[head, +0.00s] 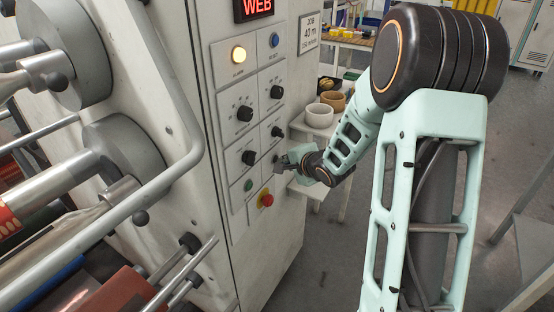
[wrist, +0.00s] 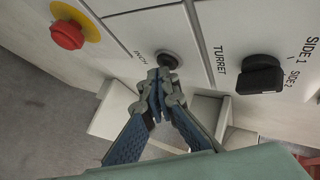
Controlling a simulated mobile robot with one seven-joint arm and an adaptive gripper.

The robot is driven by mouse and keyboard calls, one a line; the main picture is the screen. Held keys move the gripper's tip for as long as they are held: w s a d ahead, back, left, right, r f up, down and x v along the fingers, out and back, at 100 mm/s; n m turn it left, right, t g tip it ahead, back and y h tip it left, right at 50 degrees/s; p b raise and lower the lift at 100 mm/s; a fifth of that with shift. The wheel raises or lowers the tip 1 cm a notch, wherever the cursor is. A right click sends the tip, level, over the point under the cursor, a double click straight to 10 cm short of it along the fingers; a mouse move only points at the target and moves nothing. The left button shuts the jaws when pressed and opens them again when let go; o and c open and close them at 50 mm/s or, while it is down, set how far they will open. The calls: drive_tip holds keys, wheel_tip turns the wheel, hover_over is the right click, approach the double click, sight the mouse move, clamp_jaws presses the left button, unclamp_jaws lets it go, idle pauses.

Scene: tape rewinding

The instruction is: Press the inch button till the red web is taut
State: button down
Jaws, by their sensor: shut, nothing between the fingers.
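The inch button (wrist: 167,60) is a small dark round button on the pale panel, beside the printed word INCH in the wrist view. My gripper (wrist: 158,76) is shut and empty, its fingertips at the button's lower edge in that view. I cannot tell whether they touch it. In the head view my gripper (head: 280,162) is at the panel's right edge and covers that spot. A red-brown surface (head: 95,293), seemingly the red web, shows at the lower left. I cannot tell whether it is taut. The display (head: 257,7) shows WEB in red letters.
A red emergency stop (head: 266,200) on a yellow ring sits low on the panel (head: 238,225). The black TURRET knob (wrist: 260,75) is right of the inch button in the wrist view. Shelves with round tubs (head: 319,115) stand behind my gripper.

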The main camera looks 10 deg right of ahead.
drive_tip(key=shift+s+d, duration=0.4)
drive_tip(key=shift+p, duration=0.3)
drive_tip(key=shift+s+d+p, duration=1.45)
drive_tip(key=shift+s+d, duration=0.2)
drive_tip(key=shift+d, duration=0.25)
